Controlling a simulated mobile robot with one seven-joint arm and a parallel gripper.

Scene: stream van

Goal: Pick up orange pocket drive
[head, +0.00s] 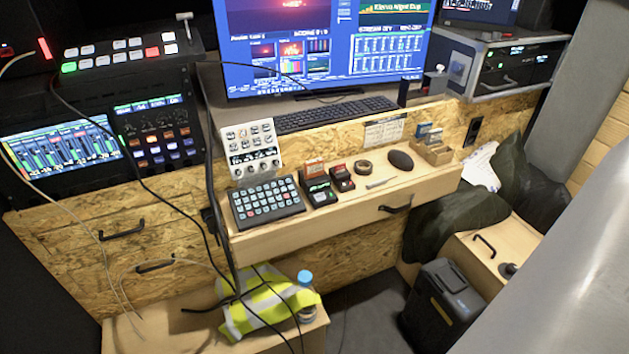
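A small orange block (313,168), which looks like the orange pocket drive, is on the wooden drawer shelf (272,240). It sits at the back of a small dark device with a green label or screen (320,190), and I cannot tell whether it is in, on or behind it. A dark item with a red top (341,172) is just to its right. My gripper is not in view.
On the shelf are a dark keypad (267,203), a tape roll (363,167), a dark oval object (400,160) and a small card box (433,150). A white control panel (252,148) stands behind. Black cables (214,190) hang left of the shelf.

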